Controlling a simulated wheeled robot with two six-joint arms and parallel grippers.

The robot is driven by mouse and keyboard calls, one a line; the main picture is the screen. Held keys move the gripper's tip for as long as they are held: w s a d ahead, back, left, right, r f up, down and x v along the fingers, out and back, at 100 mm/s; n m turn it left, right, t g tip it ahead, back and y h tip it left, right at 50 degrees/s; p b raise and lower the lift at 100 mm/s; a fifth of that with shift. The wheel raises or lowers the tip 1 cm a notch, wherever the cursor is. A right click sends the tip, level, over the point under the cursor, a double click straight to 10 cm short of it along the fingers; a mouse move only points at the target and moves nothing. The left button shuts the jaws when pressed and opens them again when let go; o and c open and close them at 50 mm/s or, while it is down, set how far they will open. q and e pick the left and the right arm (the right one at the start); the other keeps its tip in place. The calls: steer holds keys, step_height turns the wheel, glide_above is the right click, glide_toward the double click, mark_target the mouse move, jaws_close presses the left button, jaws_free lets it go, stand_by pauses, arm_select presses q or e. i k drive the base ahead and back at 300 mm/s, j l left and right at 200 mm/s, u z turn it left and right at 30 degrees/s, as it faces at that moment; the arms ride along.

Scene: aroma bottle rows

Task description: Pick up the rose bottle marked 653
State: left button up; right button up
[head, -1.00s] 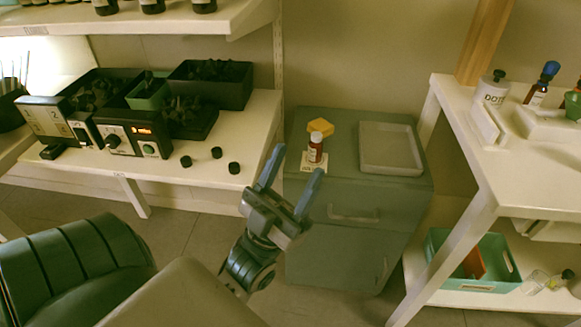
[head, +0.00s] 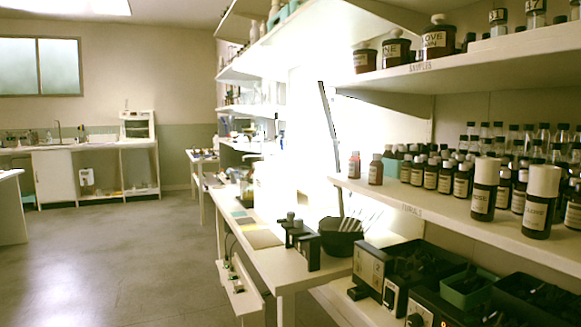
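Rows of small dark bottles with pale labels (head: 430,174) stand on the middle shelf at the right. Their small print is too small to read, so I cannot tell which bottle is marked 653. Two taller dark bottles with white caps stand at the front of that shelf; the left one (head: 484,190) has a label that seems to end in "OSE". Two small reddish bottles (head: 376,169) stand at the shelf's left end. Neither of my grippers is in view.
The shelf's front edge (head: 411,210) carries a label. Below are a workbench (head: 290,273), a black bowl (head: 341,236) and black and green trays (head: 466,288). Larger jars (head: 437,40) stand on the upper shelf. The floor (head: 120,255) at the left is clear.

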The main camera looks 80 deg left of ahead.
mark_target(354, 162)
steer(key=u, duration=2.15)
steer(key=i+j+z, duration=0.25)
steer(key=i+z, duration=0.3)
steer(key=i+l+z, duration=0.1)
steer(key=z, duration=0.25)
steer(key=i, duration=0.15)
steer(key=l+z, duration=0.05)
